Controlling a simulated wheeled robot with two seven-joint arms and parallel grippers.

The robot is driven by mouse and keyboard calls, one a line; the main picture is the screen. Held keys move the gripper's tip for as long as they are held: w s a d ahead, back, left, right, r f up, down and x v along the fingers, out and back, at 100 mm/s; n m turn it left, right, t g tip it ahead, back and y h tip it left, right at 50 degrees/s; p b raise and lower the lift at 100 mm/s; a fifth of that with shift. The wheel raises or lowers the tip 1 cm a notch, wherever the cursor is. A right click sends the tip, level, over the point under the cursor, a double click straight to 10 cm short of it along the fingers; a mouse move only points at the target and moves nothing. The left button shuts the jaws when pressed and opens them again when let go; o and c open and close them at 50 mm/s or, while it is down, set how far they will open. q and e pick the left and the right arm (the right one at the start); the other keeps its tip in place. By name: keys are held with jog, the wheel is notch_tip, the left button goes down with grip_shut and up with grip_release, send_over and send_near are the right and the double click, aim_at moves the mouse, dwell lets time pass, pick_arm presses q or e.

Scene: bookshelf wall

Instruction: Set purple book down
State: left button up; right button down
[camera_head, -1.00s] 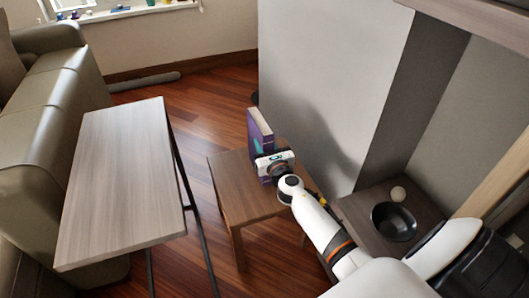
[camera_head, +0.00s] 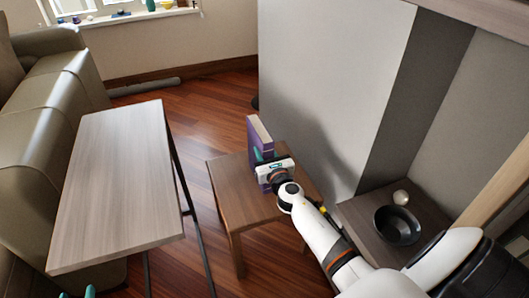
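The purple book (camera_head: 261,136) stands upright on the small brown side table (camera_head: 236,190). My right gripper (camera_head: 268,162), whose arm comes in from the lower right, is at the book's near side. One teal finger shows on the left of the book, standing out from its cover, so this gripper looks open around the book. Its other finger is hidden. My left gripper (camera_head: 77,293) shows only as two teal fingertips at the bottom left edge. They are apart with nothing seen between them.
A long grey-brown table (camera_head: 120,185) stands at the left, beside a sofa (camera_head: 45,120). A dark bowl (camera_head: 397,226) and a pale ball (camera_head: 401,197) sit on a low wooden surface at the right. A grey panel (camera_head: 335,90) rises behind the side table.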

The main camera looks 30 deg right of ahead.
jog(key=c, duration=1)
grip_release()
jog(key=shift+r, duration=0.15)
jog(key=v, duration=1.2)
pick_arm(q)
jog(key=shift+s+a+f+g+p, duration=0.15)
jog(key=shift+s+f+g, duration=0.1)
jog(key=shift+f+g, duration=0.15)
jog(key=shift+s+a+f+g+p, duration=0.15)
jog(key=shift+s+f+g, duration=0.15)
jog(key=shift+f, duration=0.2)
pick_arm(e)
jog(key=s+a+r+m+g+y, duration=0.1)
jog(key=s+a+r+m+y, duration=0.1)
jog(key=a+m, duration=0.4)
jog(key=s+a+r+m+g+y, duration=0.1)
jog(key=s+a+m, duration=0.4)
jog(key=m, duration=0.9)
jog(key=s+a+r+m+g+y, duration=0.2)
jog(key=s+a+r+m+y, duration=0.1)
jog(key=a+m, duration=0.6)
jog(key=shift+s+r+m+y, duration=0.1)
jog(key=shift+s+m+y, duration=0.15)
jog(key=shift+m+y, duration=0.5)
